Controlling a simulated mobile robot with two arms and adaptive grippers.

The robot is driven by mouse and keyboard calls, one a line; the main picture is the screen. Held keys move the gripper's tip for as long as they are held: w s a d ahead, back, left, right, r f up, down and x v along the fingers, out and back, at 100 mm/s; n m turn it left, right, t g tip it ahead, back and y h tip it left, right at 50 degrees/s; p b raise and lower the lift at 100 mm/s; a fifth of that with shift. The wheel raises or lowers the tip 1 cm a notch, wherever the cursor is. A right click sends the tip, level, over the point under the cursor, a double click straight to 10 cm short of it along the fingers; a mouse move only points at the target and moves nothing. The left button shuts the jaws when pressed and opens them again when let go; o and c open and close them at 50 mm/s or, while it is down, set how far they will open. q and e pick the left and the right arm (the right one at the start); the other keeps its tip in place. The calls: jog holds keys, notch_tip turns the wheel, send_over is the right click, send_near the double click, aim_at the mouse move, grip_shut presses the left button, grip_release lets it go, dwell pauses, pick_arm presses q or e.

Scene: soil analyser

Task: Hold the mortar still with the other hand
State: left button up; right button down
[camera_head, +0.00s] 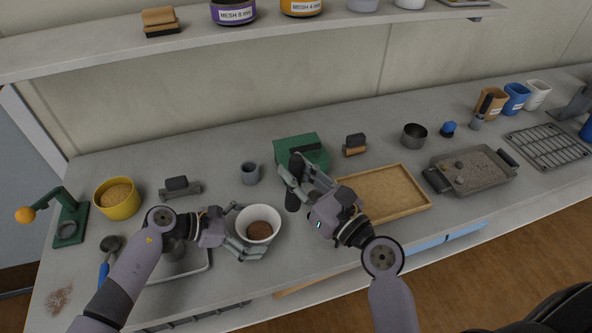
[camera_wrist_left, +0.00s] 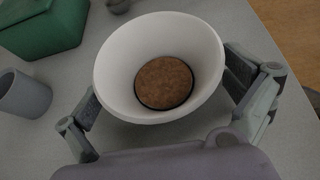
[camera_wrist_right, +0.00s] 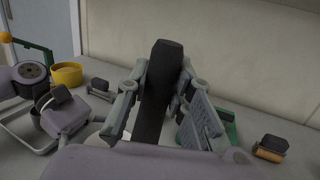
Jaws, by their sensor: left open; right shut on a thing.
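The white mortar (camera_head: 243,222) stands on the bench with brown soil in its bottom. It fills the middle of the left wrist view (camera_wrist_left: 205,45). My left gripper (camera_head: 254,236) is open, with one finger on each side of the mortar. In the left wrist view the fingers sit close to its wall; I cannot tell whether they touch it. My right gripper (camera_head: 294,180) is shut on a dark pestle (camera_head: 292,198), held upright to the right of the mortar. The pestle also shows between the fingers in the right wrist view (camera_wrist_right: 158,85).
A green box (camera_head: 302,143) stands behind the pestle, and a small grey cup (camera_head: 250,173) behind the mortar. A wooden tray (camera_head: 415,211) lies to the right. A metal tray (camera_head: 190,276) lies under my left arm. A yellow bowl (camera_head: 117,207) stands at the left.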

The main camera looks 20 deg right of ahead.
pick_arm(q)
jog(key=shift+a, duration=0.1)
jog(key=v, duration=1.2)
